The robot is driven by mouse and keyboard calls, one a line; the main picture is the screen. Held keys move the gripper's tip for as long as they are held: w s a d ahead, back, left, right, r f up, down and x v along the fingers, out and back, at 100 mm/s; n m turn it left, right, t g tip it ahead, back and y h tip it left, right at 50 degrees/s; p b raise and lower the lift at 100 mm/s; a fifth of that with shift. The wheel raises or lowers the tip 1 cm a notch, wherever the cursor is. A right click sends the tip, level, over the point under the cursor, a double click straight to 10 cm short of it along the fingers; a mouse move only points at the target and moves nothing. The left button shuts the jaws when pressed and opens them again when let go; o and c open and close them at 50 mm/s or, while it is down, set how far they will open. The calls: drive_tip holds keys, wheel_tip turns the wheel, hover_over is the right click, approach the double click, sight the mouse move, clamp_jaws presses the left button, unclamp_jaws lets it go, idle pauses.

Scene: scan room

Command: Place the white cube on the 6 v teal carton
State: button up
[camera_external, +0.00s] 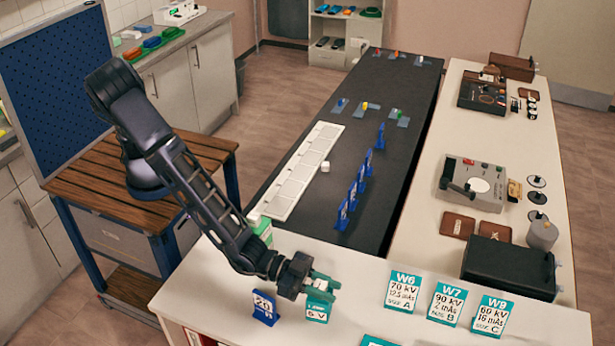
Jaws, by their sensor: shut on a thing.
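My gripper (322,283), with green-teal fingers, is at the front of the near white counter, right over a small teal-and-white carton (318,310). The carton stands upright and its label looks like 6 V. The jaws are shut on a small pale thing, apparently a white cube, mostly hidden by the fingers. I cannot tell whether it touches the carton top.
A blue number sign (264,307) stands close left of the carton. Teal-and-white cards W6 (403,291), W7 (446,304) and W8 (492,315) stand to the right. A green-and-white box (262,229) stands behind my arm. Blue upright signs (352,194) line the dark bench.

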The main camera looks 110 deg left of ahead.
drive_tip(key=shift+f, duration=0.35)
drive_tip(key=shift+f, duration=0.1)
drive_tip(key=o, duration=0.9)
drive_tip(key=shift+o, duration=0.2)
drive_tip(key=shift+s+r, duration=0.2)
drive_tip(key=shift+s, duration=0.15)
drive_tip(key=s+r, duration=0.1)
drive_tip(key=s, duration=1)
drive_tip(key=shift+r, duration=0.3)
drive_tip(key=shift+r, duration=0.1)
